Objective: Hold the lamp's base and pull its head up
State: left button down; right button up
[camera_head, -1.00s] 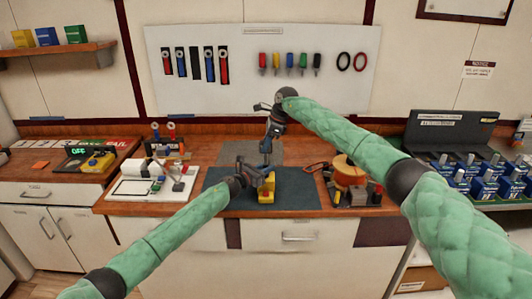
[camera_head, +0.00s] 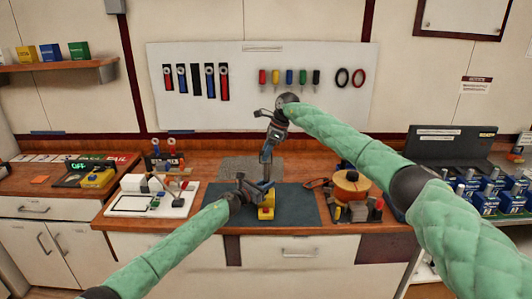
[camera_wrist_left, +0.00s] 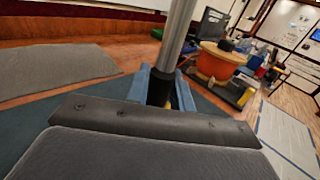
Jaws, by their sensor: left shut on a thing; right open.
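My left gripper (camera_head: 264,189) is shut on the lamp's lower body, just above the yellow part. In the left wrist view its blue fingers (camera_wrist_left: 160,90) sit around a dark collar, from which a silver pole (camera_wrist_left: 178,35) rises out of the picture. My right gripper (camera_head: 267,157) is open and points down above the left one, in line with the pole. The lamp's head is not clearly visible; the right gripper hides that part.
A white tray with small parts (camera_head: 150,203) lies left of the mat. An orange spool (camera_head: 350,187) stands to the right with small items. A grey mat (camera_head: 237,168) lies behind. Several blue boxes (camera_head: 487,203) stand at far right.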

jog(key=v, duration=1.1)
jog(key=shift+d+r, duration=0.1)
pick_arm(q)
jog(key=c, duration=1.1)
grip_release()
jog(key=shift+c, duration=0.2)
